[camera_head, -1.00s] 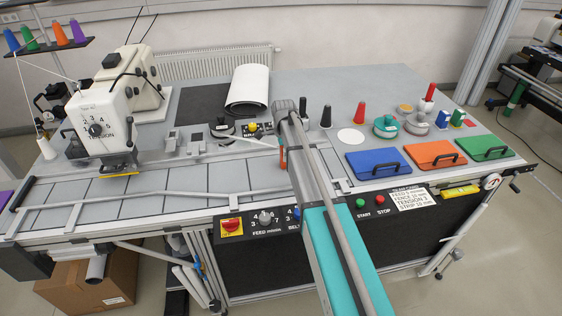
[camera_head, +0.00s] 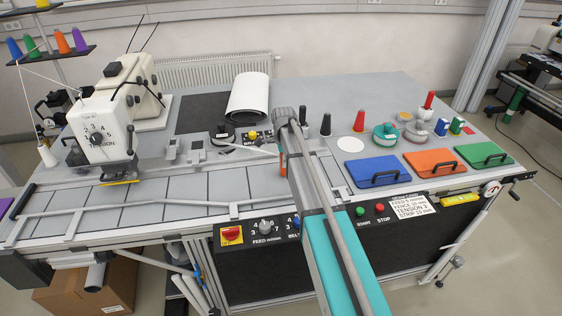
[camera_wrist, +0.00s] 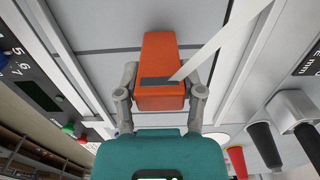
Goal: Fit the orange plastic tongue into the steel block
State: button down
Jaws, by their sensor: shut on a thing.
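My gripper (camera_wrist: 160,92) is shut on an orange plastic piece, which I take for the tongue (camera_wrist: 160,57). Its grey fingers press on both sides of the piece. A dark patch lies on the face nearest me, and a white strip (camera_wrist: 222,42) runs from there to the upper right. In the head view a sliver of the orange tongue (camera_head: 283,164) shows beside my arm, over the light belt area; my arm hides most of the gripper. Two small grey blocks with openings (camera_head: 172,150) stand left of it; I cannot tell whether one is the steel block.
A sewing head (camera_head: 100,130) stands at the left. A long rail (camera_head: 130,208) crosses the front of the belt. Blue (camera_head: 375,170), orange (camera_head: 433,162) and green (camera_head: 484,154) lids lie at the right. Several spools and cones stand behind them.

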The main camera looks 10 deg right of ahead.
jog(key=shift+r+p, duration=0.55)
jog(key=shift+r, duration=0.15)
jog(key=s+r+p, duration=1.1)
jog(key=s, duration=0.3)
jog(key=shift+a, duration=0.1)
